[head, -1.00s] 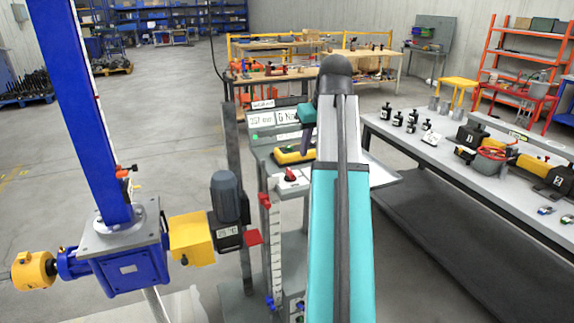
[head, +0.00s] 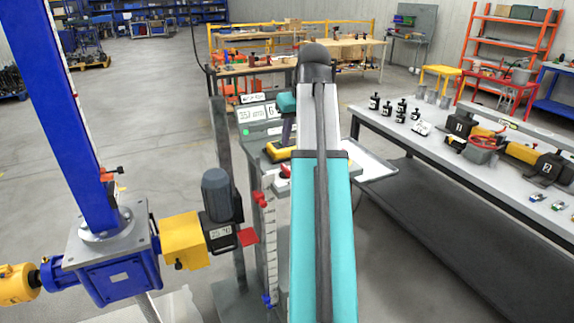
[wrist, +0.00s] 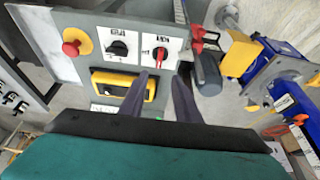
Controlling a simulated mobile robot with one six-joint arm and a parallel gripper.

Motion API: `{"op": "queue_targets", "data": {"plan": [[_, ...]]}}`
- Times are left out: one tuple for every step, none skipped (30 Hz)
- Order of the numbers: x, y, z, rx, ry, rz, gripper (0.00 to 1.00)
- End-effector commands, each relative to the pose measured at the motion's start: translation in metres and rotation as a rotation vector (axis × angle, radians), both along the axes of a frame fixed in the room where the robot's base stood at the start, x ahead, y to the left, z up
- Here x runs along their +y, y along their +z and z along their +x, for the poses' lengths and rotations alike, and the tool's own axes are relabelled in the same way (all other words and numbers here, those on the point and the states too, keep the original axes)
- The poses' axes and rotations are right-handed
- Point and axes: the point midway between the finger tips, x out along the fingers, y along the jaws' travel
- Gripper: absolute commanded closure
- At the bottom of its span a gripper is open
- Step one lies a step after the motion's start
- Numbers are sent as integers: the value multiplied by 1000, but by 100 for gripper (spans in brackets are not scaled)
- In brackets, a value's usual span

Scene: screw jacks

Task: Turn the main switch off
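A red-handled rotary switch on a white plate, which looks like the main switch (wrist: 161,54), sits on the grey control panel (wrist: 100,20) in the wrist view. In the head view a red bit of it (head: 285,170) shows beside my arm, mostly hidden. Left of it in the wrist view are a black rotary switch (wrist: 118,47) and a red mushroom button (wrist: 71,48) on yellow. My gripper (wrist: 163,78) is open and empty. Its two dark fingers point at the panel, their tips just below the red switch in the picture; contact cannot be told. In the head view my gripper (head: 287,130) is partly hidden by my arm.
A yellow-framed device (wrist: 123,90) lies on the panel below the switches. A blue screw jack (head: 110,262) with a tall blue column and a grey motor (head: 217,195) stands left. A long workbench (head: 470,165) with several parts is at right. Open floor lies far left.

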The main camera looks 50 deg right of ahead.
Motion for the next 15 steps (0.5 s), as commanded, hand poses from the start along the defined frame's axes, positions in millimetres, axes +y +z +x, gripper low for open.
{"op": "queue_targets", "data": {"plan": [[-1,-2,0,0,-1,0,70],[-1,-4,1,0,-1,0,70],[-1,-6,2,0,-1,-1,70],[-2,-8,2,0,-1,0,70],[-2,-10,3,1,-1,1,70],[-3,-14,4,2,-1,1,70],[-3,-16,5,2,-1,1,70],[-3,-19,6,2,-2,1,70],[-4,-23,7,1,-1,1,70],[-4,-26,9,1,-1,1,70],[-5,-29,10,1,-2,1,70],[-6,-33,11,2,-2,1,70],[-6,-36,12,3,-2,2,70],[-7,-39,14,2,-2,1,70],[-7,-43,15,1,-2,1,70]]}}
